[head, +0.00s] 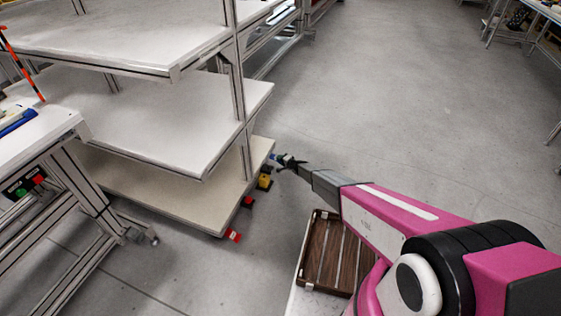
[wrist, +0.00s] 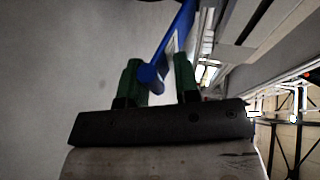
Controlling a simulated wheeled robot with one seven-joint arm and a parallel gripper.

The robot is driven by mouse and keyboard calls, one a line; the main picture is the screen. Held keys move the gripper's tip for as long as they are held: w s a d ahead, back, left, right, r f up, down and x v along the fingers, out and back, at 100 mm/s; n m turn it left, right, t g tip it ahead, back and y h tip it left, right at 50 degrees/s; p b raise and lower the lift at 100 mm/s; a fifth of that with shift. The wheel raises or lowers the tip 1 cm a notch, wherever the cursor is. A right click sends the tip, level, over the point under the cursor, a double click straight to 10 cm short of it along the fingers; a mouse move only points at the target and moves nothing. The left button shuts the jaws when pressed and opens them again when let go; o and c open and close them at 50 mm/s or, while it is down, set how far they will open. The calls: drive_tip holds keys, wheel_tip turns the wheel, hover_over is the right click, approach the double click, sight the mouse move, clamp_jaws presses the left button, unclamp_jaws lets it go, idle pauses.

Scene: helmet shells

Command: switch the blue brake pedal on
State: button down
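The blue brake pedal (head: 276,157) is at the far end of a row of coloured pedals along the lower shelf edge in the head view. In the wrist view, the blue pedal (wrist: 174,36) is a slanted blue bar with a rounded end. My gripper (head: 287,162) is right at the blue pedal in the head view and partly hides it. In the wrist view, my gripper (wrist: 158,60) has two green fingers standing apart. The bar's rounded end lies between them, close to or touching the left finger. Whether the pedal is pressed cannot be told.
A yellow pedal (head: 264,181) and red pedals (head: 233,236) sit nearer along the same edge. The white shelf rack (head: 150,115) stands on the left. A brown wooden tray (head: 333,255) lies below my arm. The grey floor (head: 400,100) to the right is clear.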

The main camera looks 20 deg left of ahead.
drive_tip(key=shift+a+f, duration=0.1)
drive_tip(key=shift+f, duration=0.15)
drive_tip(key=shift+w+a+f+m+y, duration=0.1)
drive_tip(key=shift+a+f+m+y, duration=0.15)
drive_tip(key=shift+f+y, duration=0.55)
drive_tip(key=shift+a+f+t+y, duration=0.15)
drive_tip(key=shift+f+t+y, duration=0.05)
drive_tip(key=shift+t+y, duration=0.25)
drive_tip(key=c, duration=0.8)
unclamp_jaws()
drive_tip(key=shift+r, duration=0.1)
drive_tip(key=shift+m, duration=0.25)
